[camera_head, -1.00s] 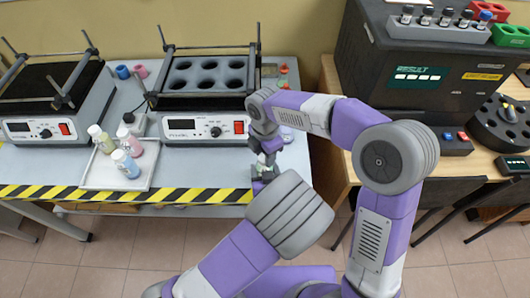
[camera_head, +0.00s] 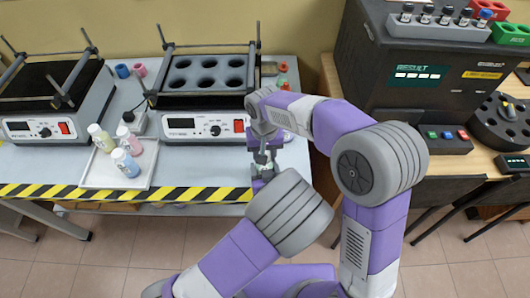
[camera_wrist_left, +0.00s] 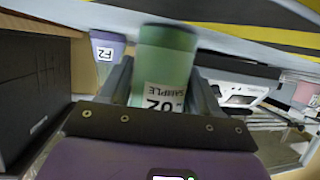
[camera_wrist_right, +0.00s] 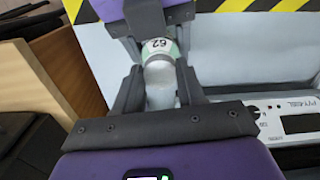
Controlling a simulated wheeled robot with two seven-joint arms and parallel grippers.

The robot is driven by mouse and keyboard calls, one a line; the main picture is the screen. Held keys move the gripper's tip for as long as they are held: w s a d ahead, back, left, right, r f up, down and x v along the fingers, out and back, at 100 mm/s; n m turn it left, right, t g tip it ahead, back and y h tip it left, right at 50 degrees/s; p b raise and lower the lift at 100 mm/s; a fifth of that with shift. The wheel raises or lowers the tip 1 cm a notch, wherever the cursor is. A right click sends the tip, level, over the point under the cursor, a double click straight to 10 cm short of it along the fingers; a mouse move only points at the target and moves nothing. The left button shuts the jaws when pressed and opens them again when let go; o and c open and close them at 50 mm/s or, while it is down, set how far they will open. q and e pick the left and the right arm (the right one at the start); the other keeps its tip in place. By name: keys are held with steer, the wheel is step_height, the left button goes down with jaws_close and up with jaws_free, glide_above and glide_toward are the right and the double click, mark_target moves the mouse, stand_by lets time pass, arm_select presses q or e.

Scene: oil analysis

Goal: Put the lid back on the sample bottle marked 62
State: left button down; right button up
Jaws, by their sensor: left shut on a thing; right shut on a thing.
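The green sample bottle (camera_wrist_left: 165,65) is in the left wrist view, between my left fingers, its label partly hidden by the gripper. In the right wrist view its label (camera_wrist_right: 159,46) reads 62. My left gripper (camera_head: 262,176) is shut on this bottle, near the table's front edge. My right gripper (camera_head: 266,157) is just above it, shut on a pale, whitish piece (camera_wrist_right: 161,86) that looks like the lid. In the right wrist view the pale piece lines up with the bottle. I cannot tell whether they touch.
A white tray (camera_head: 88,181) with several capped bottles stands at left. Shaker machines (camera_head: 200,127) stand behind it. A lavender container (camera_wrist_left: 107,53) with a label is beside the bottle. The dark analyser (camera_head: 420,105) stands on the wooden table at right.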

steer(key=m, duration=0.4)
steer(key=shift+m, duration=0.3)
steer(key=o, duration=1)
steer(key=shift+a+r, duration=0.1)
steer(key=shift+r, duration=2.2)
steer(key=shift+c, duration=0.4)
